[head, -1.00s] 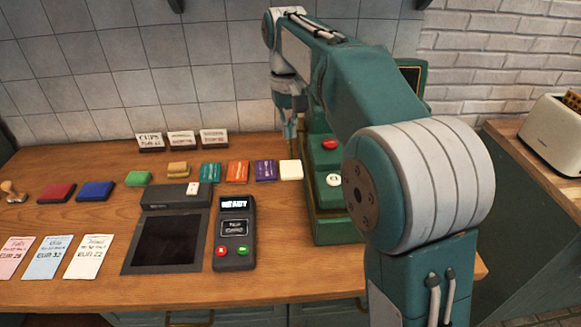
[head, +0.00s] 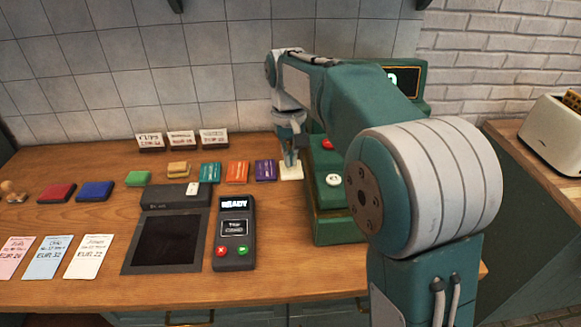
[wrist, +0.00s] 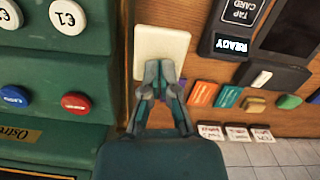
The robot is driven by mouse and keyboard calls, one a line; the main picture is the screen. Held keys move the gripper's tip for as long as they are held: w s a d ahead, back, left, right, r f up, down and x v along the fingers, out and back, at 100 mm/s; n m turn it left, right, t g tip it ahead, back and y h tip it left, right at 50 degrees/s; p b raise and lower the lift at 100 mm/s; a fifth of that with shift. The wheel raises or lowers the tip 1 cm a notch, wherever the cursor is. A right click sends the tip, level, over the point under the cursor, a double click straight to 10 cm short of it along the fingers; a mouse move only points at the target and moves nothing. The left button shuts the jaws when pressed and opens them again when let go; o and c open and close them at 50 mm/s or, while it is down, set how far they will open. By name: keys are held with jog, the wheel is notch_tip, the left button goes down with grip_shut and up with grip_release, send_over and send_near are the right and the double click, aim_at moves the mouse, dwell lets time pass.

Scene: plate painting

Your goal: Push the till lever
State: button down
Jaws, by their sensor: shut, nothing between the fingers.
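The till (head: 328,228) is a green cash register on the counter, partly hidden behind my arm. It has a red button (head: 327,144) and a white button (head: 333,180) on its front steps, and a dark display (head: 405,76) on top. I cannot pick out its lever in either view. My gripper (head: 290,163) is shut and empty, pointing down just left of the till. In the wrist view my gripper (wrist: 160,66) overlaps a cream pad (wrist: 163,42); I cannot tell if they touch. The till (wrist: 45,135) fills the left side there.
A card reader (head: 234,235) reading READY and a dark tray (head: 165,245) stand left of the till. Coloured packets, including a purple one (head: 265,170), line the counter left of the gripper. A toaster (head: 548,138) stands far right. The counter's front strip is clear.

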aim_at(291, 171)
jog(key=shift+f, duration=0.1)
jog(key=shift+f, duration=1.85)
jog(key=w, duration=0.2)
jog(key=w+r, duration=0.1)
jog(key=shift+a, duration=0.25)
notch_tip(291, 171, up, 12)
jog(key=w, duration=0.1)
jog(key=shift+w+a, duration=0.15)
jog(key=shift+a, duration=0.05)
